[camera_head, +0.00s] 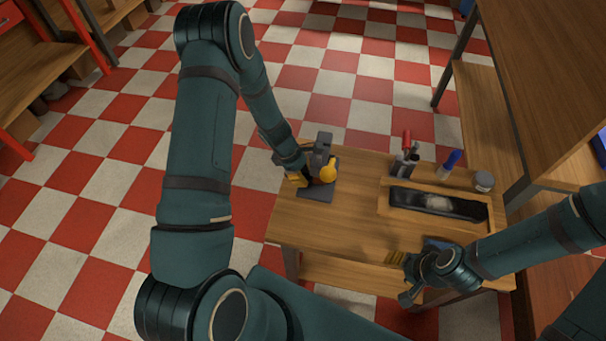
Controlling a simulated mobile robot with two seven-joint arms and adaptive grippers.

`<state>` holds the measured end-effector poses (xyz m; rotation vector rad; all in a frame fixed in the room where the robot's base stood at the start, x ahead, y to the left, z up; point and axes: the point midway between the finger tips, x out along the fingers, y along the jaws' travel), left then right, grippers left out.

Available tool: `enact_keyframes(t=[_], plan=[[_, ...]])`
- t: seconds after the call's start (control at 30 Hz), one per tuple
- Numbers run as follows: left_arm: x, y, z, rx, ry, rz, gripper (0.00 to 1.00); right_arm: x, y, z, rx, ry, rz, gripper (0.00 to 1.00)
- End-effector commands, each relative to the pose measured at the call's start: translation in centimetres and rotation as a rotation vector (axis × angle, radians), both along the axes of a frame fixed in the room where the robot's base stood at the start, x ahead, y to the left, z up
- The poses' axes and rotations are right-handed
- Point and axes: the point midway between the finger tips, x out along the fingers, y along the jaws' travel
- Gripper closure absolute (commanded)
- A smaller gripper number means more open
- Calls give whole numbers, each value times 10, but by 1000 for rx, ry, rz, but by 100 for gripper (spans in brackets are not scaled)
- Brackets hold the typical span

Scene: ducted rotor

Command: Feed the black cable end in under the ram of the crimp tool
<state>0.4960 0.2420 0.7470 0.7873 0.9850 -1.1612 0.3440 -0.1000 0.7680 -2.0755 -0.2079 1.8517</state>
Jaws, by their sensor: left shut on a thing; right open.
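The crimp tool (322,150) is a grey upright press with a yellow ball knob (327,174). It stands on a dark grey base plate (315,194) at the left back of the wooden table. My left gripper (302,179) is low at the tool's left side, close to the knob, and shut on a small dark piece, apparently the black cable end. The piece is too small and covered to tell whether it is under the ram; the ram is also unclear. My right gripper (403,278) is open over the table's front right edge, away from the tool.
On the wooden table (335,234), a tray (385,208) holds a long black insert. Behind it stand a red-handled tool (406,143), a blue-capped bottle (449,163) and a small jar (483,181). The table's middle is clear. A larger bench (545,75) stands at the right.

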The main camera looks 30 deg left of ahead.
Motion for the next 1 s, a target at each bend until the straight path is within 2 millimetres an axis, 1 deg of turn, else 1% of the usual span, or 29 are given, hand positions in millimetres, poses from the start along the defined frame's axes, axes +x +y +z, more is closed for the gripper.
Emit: enact_keyframes(t=[0.03,0.2,0.63,0.67,0.7,0.73,1.0], plan=[[-3,-2,-5,-2,7,0,100,0,0,-2,0,0,0,53],[-6,-3,-9,-4,11,-1,100,0,0,-5,0,0,0,53],[-9,-4,-11,-6,19,-2,100,0,0,-5,0,0,0,53],[-9,-4,-11,-6,19,-2,62,0,0,-5,0,0,0,53],[-9,-4,-10,-5,18,-1,48,0,0,-5,0,0,0,53],[-9,-4,-11,-5,18,-1,37,0,0,-5,0,0,0,53],[-7,-2,-10,-1,14,-1,37,0,0,-5,0,0,0,53]])
